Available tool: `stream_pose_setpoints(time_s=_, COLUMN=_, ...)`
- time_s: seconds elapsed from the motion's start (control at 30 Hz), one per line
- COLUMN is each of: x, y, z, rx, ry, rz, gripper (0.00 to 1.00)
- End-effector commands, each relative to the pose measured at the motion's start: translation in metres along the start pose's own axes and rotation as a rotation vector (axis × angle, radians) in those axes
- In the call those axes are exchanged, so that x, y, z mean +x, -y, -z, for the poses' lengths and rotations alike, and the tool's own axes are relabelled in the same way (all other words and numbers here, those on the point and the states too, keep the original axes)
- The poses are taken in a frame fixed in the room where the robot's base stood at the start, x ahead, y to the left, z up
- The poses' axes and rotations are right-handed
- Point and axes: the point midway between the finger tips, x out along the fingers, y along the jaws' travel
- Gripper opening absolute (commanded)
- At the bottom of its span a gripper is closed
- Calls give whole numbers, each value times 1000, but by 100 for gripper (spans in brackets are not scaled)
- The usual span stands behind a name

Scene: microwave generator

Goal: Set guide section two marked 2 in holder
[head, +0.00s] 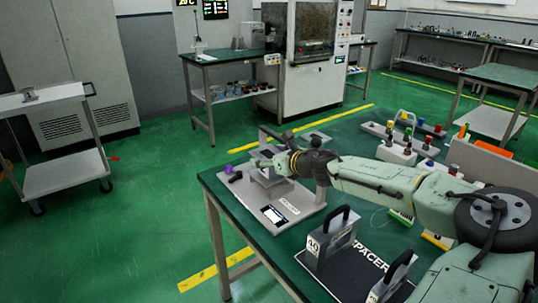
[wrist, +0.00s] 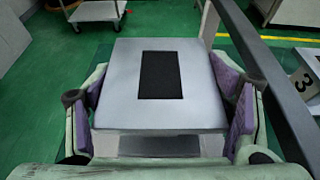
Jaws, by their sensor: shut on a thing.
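My gripper (wrist: 166,108) is shut on a grey metal block, which I take to be the guide section (wrist: 118,75). The purple finger pads press its left and right sides. A dark rectangle lies in the middle of its top face, and no number 2 shows on it in the wrist view. In the head view my gripper (head: 268,166) is over the far part of a light grey base plate (head: 300,208), likely the holder. The arm and gripper hide much of the section there, so I cannot tell whether it touches the plate.
A grey upright bar (wrist: 262,70) runs close beside the right finger. A piece marked 3 (wrist: 303,84) is at the right edge. Handled spacer blocks (head: 332,240) stand on a black mat (head: 340,283) at the front. Colourful small parts (head: 408,137) sit farther back right.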

Motion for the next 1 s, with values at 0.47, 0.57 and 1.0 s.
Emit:
stream_pose_setpoints(time_s=0.47, x=9, y=0, z=23, rx=0, ry=2, rz=1, gripper=26)
stream_pose_setpoints(time_s=0.57, x=11, y=0, z=29, rx=-1, ry=2, rz=1, gripper=26)
stream_pose_setpoints(time_s=1.0, x=14, y=0, z=37, rx=-1, ry=3, rz=1, gripper=26)
